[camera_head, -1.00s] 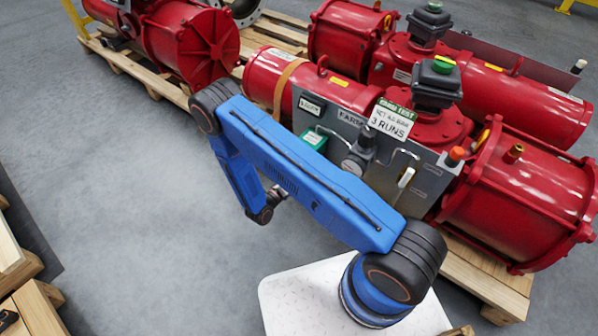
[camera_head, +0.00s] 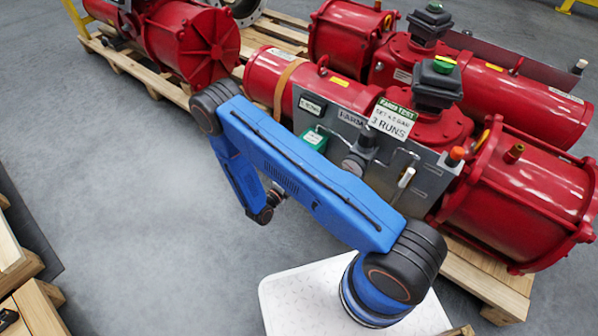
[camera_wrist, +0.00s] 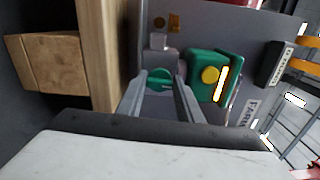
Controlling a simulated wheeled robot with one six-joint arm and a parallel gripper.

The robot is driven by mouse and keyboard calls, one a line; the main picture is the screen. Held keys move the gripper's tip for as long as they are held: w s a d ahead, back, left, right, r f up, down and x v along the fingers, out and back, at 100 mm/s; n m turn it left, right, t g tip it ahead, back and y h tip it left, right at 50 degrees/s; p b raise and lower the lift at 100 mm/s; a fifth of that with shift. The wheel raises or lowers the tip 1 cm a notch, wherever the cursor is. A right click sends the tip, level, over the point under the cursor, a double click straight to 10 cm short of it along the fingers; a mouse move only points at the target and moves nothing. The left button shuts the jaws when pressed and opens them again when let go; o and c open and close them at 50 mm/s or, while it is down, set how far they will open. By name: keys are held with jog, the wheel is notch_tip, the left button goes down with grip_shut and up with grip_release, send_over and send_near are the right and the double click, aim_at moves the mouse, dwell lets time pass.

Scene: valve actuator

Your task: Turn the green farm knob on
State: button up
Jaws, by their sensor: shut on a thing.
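In the wrist view a round green knob (camera_wrist: 158,79) with a raised grip bar sits on the grey panel. My gripper (camera_wrist: 158,88) has one finger on each side of it and is shut on it. The bar lies roughly crosswise between the fingers. To the right is a green box (camera_wrist: 212,76) with a yellow round part. In the head view the green box (camera_head: 314,138) shows on the grey panel (camera_head: 421,190), beside my blue arm. The knob and my gripper are hidden from the head view.
Red actuator cylinders (camera_head: 515,205) surround the panel and rest on a wooden pallet (camera_head: 486,285). In the wrist view a wooden beam (camera_wrist: 104,60) stands left of the knob. Grey floor is open at left.

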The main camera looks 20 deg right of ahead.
jog(key=o, duration=1.1)
jog(key=shift+a, duration=0.15)
jog(key=v, duration=1.7)
jog(key=shift+s, duration=0.15)
